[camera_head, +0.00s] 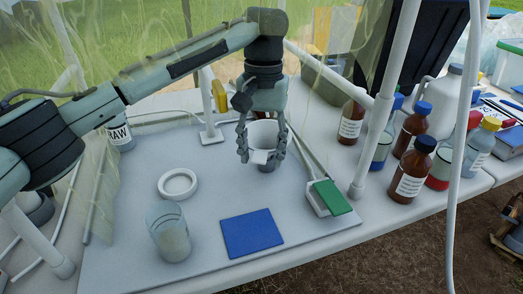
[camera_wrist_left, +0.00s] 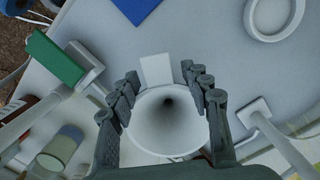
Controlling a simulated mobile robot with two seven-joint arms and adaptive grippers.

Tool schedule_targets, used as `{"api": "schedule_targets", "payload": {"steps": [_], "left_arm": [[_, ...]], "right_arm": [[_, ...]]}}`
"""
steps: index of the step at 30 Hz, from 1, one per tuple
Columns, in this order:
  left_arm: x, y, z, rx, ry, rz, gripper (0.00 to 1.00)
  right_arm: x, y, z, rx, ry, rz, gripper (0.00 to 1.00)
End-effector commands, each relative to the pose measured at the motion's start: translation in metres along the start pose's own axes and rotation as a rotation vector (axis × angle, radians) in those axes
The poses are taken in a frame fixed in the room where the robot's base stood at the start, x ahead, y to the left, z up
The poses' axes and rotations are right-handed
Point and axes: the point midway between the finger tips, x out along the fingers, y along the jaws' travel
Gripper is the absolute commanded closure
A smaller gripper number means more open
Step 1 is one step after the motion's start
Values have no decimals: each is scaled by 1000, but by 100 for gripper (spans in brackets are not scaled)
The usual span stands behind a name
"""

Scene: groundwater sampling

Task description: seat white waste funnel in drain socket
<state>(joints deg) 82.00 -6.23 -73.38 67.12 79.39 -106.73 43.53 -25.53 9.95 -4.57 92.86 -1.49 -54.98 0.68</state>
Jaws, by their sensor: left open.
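The white funnel (camera_head: 263,133) stands upright near the back middle of the grey board, with a flat white tab facing the front. My left gripper (camera_head: 260,157) is open around it, pointing down, with one finger on each side. In the left wrist view the funnel (camera_wrist_left: 165,122) shows its wide mouth and dark central hole between the spread fingers (camera_wrist_left: 162,85). A short grey part (camera_head: 267,167) shows just below the funnel; I cannot tell whether it is the drain socket or whether the funnel sits in it. My right gripper is out of view.
A white ring (camera_head: 178,184) lies flat to the left, and a clear beaker (camera_head: 169,236) stands in front of it. Brown bottles (camera_head: 411,174) and a white post (camera_head: 384,105) stand to the right.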

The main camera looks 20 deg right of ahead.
Motion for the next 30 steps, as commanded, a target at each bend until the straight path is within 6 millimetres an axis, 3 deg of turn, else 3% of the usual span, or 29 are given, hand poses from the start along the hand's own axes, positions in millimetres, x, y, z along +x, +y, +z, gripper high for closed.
{"api": "schedule_targets", "payload": {"steps": [5,18,30], "left_arm": [[-21,0,-1,1,3,1,52],[-106,0,0,-1,3,-3,52],[-119,0,0,1,0,0,52]], "right_arm": [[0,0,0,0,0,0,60],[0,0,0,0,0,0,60],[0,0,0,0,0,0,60]]}}
